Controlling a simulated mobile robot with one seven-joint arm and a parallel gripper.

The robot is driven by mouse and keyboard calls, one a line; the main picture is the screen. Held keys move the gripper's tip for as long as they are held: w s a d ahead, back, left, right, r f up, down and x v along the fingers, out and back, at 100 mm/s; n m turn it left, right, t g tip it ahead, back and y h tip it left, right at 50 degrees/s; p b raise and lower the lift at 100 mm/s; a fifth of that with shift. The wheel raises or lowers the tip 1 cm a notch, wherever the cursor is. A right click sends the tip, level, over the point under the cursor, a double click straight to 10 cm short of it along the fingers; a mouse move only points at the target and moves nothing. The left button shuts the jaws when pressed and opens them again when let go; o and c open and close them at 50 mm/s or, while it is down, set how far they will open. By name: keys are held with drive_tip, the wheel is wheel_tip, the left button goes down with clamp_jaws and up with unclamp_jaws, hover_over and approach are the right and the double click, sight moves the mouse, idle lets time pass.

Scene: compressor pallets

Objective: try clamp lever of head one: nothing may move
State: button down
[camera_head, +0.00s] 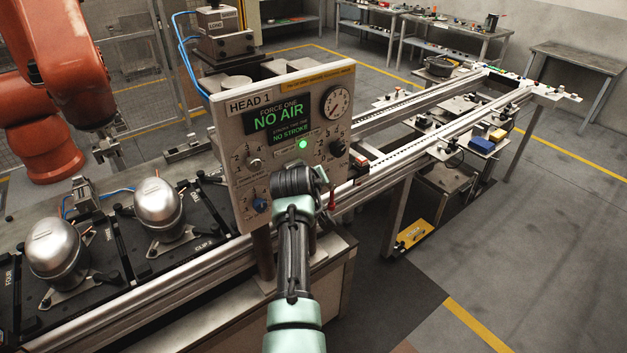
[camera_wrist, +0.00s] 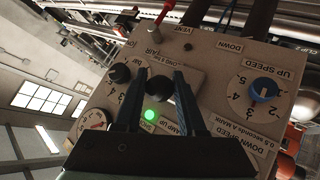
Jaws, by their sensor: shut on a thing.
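The head one control panel (camera_head: 236,125) stands upright, marked HEAD 1. Its display (camera_head: 284,120) reads NO AIR and NO STROKE. My gripper (camera_head: 306,172) is at the lower middle of the panel's face and hides what it holds in the head view. In the wrist view my gripper (camera_wrist: 158,80) has its two dark fingers on either side of a round black knob, the clamp lever (camera_wrist: 157,91), beside a partly hidden label ending in "AMP UP". A green lamp (camera_wrist: 151,114) is lit close to it; it also shows in the head view (camera_head: 303,144).
A red-handled lever (camera_head: 331,200) sits right of my gripper. A blue knob (camera_wrist: 264,89), a black knob (camera_wrist: 120,73) and a round gauge (camera_head: 336,102) are also on the panel. Two silver compressors (camera_head: 159,209) (camera_head: 58,249) stand on black pallets at left.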

drive_tip(key=shift+w+a+r, duration=0.2)
drive_tip(key=shift+w+r, duration=0.05)
drive_tip(key=shift+r, duration=0.3)
drive_tip(key=c, duration=0.5)
unclamp_jaws()
drive_tip(key=shift+f, duration=0.1)
drive_tip(key=shift+s+f, duration=0.1)
drive_tip(key=shift+f, duration=0.1)
drive_tip(key=shift+s, duration=0.1)
drive_tip(key=b+v, duration=0.2)
drive_tip(key=v, duration=1)
drive_tip(key=shift+s+r+b, duration=0.2)
drive_tip(key=shift+s+b, duration=0.1)
drive_tip(key=shift+s, duration=0.05)
drive_tip(key=shift+a, duration=0.1)
